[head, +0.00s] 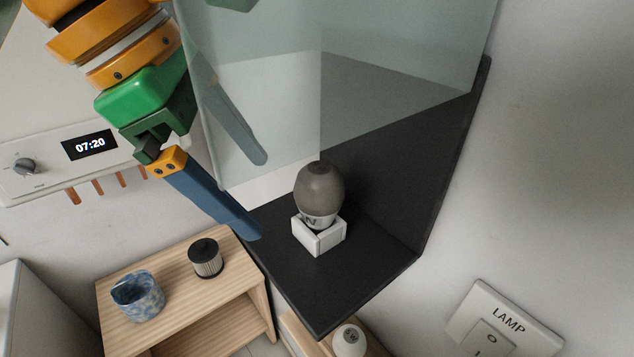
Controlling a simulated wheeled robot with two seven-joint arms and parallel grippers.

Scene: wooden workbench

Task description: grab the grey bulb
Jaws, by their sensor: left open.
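The grey bulb (320,188) stands upright, neck down, in a small white square holder (320,240) on a black shelf (345,290). A pale see-through panel (260,85) rises beside and behind it. My left gripper (258,198) comes in from the upper left, to the left of the bulb, with its blue fingers spread apart. One finger shows clearly and the other looks pale, seen through the panel. The fingers are empty, and the bulb is not between them. My right gripper is not in view.
A wooden stand (185,275) at lower left bears a blue mottled cup (138,297) and a dark ribbed cylinder (206,259). A white bulb-like object (348,342) sits below the black shelf. A LAMP switch plate (503,320) is at lower right. A clock panel (90,145) is at left.

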